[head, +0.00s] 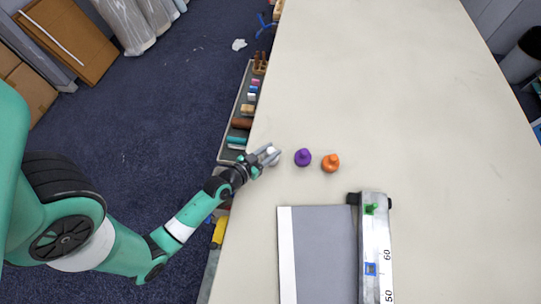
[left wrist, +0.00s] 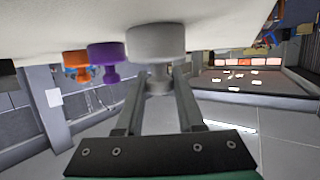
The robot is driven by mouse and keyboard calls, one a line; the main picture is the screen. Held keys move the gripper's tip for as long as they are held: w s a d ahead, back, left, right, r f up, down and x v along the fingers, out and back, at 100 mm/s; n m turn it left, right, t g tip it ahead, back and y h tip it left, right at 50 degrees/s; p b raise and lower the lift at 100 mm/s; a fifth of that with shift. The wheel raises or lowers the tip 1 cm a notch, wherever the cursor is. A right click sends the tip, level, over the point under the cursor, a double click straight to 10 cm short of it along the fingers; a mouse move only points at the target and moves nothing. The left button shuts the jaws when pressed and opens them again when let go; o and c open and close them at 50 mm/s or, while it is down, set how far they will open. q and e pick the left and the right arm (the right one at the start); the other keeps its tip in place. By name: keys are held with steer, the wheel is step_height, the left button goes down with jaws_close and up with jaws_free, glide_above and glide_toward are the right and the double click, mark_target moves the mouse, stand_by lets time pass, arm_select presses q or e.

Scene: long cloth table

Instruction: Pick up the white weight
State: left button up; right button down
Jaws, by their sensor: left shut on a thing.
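The white weight (left wrist: 156,42) is between the fingers of my left gripper (left wrist: 158,78) in the left wrist view. The gripper is shut on the weight's narrow neck, with the wide base beyond the fingertips. In the head view my left gripper (head: 268,154) is at the left edge of the table, and the white weight (head: 271,150) shows only partly between its fingers. I cannot tell whether the weight still touches the table. My right gripper is not in view.
A purple weight (head: 303,157) and an orange weight (head: 331,162) stand just right of my left gripper. A grey board (head: 320,255) and a metal ruler beam (head: 374,245) lie nearer. A tray of tools (head: 238,125) is along the left edge. The table's far part is clear.

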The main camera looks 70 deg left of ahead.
arm_select(q)
jaws_close()
stand_by(0.8)
steer(key=shift+r, duration=0.15)
steer(key=shift+r, duration=0.1)
steer(key=shift+r, duration=0.2)
steer(key=r+p, duration=0.1)
steer(key=r, duration=0.1)
steer(key=d+r+p, duration=0.1)
steer(key=r+p, duration=0.1)
steer(key=r, duration=0.1)
steer(key=shift+s+d+r+p, duration=0.3)
steer(key=shift+s+d+p, duration=0.05)
steer(key=shift+s, duration=0.05)
steer(key=s+d+r+b, duration=0.2)
steer(key=s+d+r, duration=0.4)
steer(key=d, duration=0.4)
steer(key=shift+d+r, duration=0.25)
steer(key=shift+r, duration=0.1)
